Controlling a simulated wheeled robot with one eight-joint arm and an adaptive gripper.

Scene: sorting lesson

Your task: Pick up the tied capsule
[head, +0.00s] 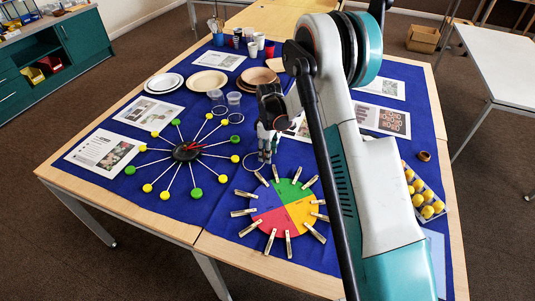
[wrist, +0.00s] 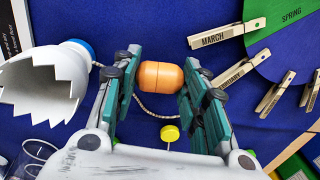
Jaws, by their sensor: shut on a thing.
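The tied capsule (wrist: 161,77) is orange with a seam around its middle. In the wrist view it sits between the two green finger pads of my gripper (wrist: 157,72), which is shut on it. A pale cord (wrist: 152,113) runs from near the capsule, curving left behind the left finger toward a blue round part. In the head view my gripper (head: 267,142) is low over the blue cloth, between the spoked model and the colour wheel. I cannot make out the capsule there.
A white cup with a jagged rim (wrist: 42,88) lies left of my gripper. A colour wheel with clothes pegs (head: 284,212) and a spoked model with green and yellow balls (head: 187,151) are close by. Plates (head: 208,81) stand farther back. A tray of yellow balls (head: 424,197) is right.

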